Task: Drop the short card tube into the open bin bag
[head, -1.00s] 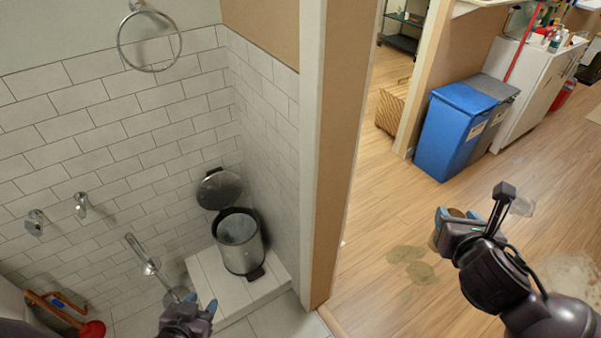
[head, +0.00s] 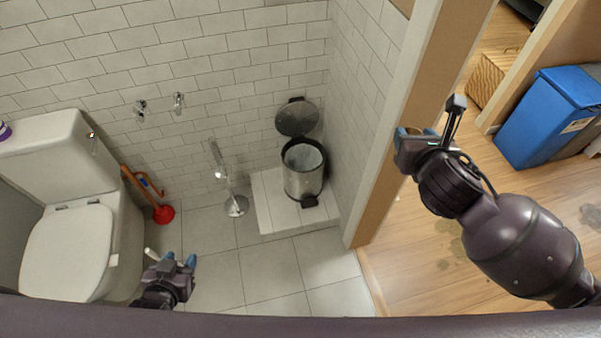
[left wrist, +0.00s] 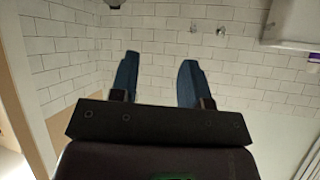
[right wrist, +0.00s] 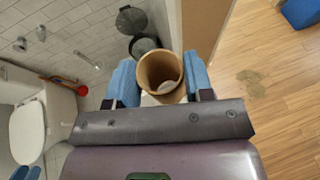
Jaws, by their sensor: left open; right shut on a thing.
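The short card tube (right wrist: 159,72) is a brown hollow cylinder; in the right wrist view I look down into its open end. My right gripper (right wrist: 160,84) is shut on it, with one blue finger on each side. In the head view my right gripper (head: 416,133) is raised in front of the door frame, and the tube is mostly hidden there. A steel pedal bin (head: 304,172) with its dark lid up and a pale bag lining (head: 303,157) stands left of that gripper, apart from it. My left gripper (head: 180,262) is open and empty, low near the toilet.
A white toilet (head: 70,250) stands at left, with a red plunger (head: 163,214) and a chrome brush stand (head: 236,206) between it and the bin. The bin is on a low tiled step (head: 266,205). A wooden door frame (head: 400,140) separates this corner from the blue bin (head: 545,115).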

